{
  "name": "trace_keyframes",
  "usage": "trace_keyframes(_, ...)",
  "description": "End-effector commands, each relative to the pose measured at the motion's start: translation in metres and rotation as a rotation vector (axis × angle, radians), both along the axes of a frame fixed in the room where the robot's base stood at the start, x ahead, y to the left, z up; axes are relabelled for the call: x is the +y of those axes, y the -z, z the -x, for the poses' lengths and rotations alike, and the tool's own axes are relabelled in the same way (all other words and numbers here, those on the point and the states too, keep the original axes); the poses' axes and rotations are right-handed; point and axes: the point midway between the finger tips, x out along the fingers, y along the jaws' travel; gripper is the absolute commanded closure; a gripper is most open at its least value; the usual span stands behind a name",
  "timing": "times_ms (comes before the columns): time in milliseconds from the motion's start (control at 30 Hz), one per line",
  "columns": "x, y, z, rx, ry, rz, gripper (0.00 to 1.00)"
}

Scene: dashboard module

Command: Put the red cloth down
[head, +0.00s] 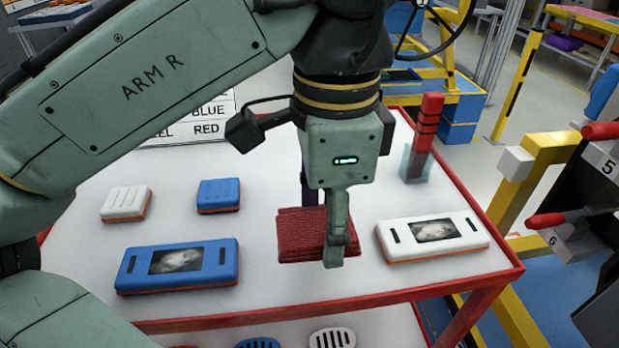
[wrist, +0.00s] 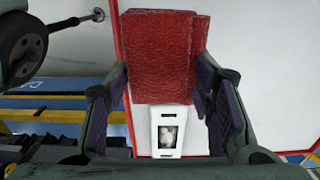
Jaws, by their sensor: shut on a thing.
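The red cloth (head: 298,236) is a folded, textured stack over the white table (head: 330,287). My gripper (head: 330,250) is shut on the cloth, with one finger in front of it in the head view. In the wrist view, the red cloth (wrist: 165,55) spans between the fingers of my gripper (wrist: 165,85). I cannot tell whether the cloth touches the table top. The far finger is mostly hidden in the head view.
A blue module (head: 178,264) and a white module (head: 432,238) lie either side of the cloth. Smaller white (head: 126,203) and blue (head: 218,195) blocks sit behind. A red stack in a clear holder (head: 416,162) stands at the back right. Levers (head: 560,221) stand off the right edge.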

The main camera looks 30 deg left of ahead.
Motion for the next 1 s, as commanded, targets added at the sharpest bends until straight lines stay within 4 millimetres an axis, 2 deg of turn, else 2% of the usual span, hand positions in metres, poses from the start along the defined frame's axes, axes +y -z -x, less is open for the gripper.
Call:
trace_keyframes(400,0.03,0.009,-0.103,0.002,-0.001,0.003,0.73)
trace_keyframes(533,0.038,0.011,-0.129,0.001,-0.001,0.002,0.73)
trace_keyframes(633,0.042,0.013,-0.14,0.002,-0.002,0.001,0.73)
trace_keyframes(767,0.043,0.018,-0.145,0.001,-0.001,0.0,0.73)
trace_keyframes(1000,0.044,0.047,-0.145,0.0,-0.003,-0.002,0.73)
